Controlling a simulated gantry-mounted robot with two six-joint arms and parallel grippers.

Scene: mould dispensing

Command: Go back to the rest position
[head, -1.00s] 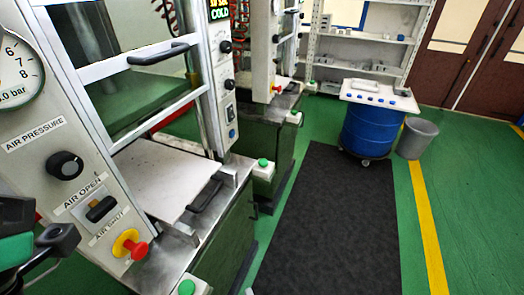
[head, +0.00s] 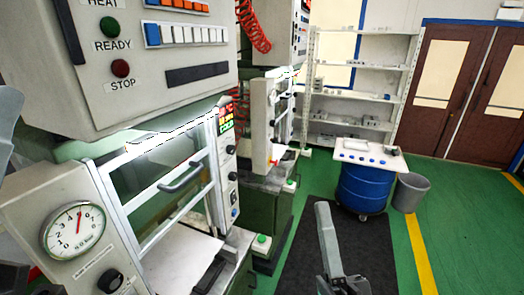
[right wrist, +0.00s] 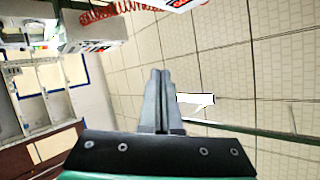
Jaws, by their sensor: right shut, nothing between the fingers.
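My right gripper (head: 322,206) stands at the bottom middle of the head view, over the dark floor mat, with its fingers pointing up. In the right wrist view its two grey fingers (right wrist: 160,74) lie together, shut and empty, aimed towards the ceiling. At the left edge of the head view, a grey piece (head: 8,118) and a dark piece below it look like parts of my left arm. They are cut off by the frame, so I cannot tell the state of the left gripper.
The near press (head: 150,75) with its pressure gauge (head: 75,230) fills the left. A second press stands behind it. A blue drum (head: 362,188) with a white top, a grey bin (head: 411,192) and shelves (head: 360,65) are at the back. Green floor on the right is clear.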

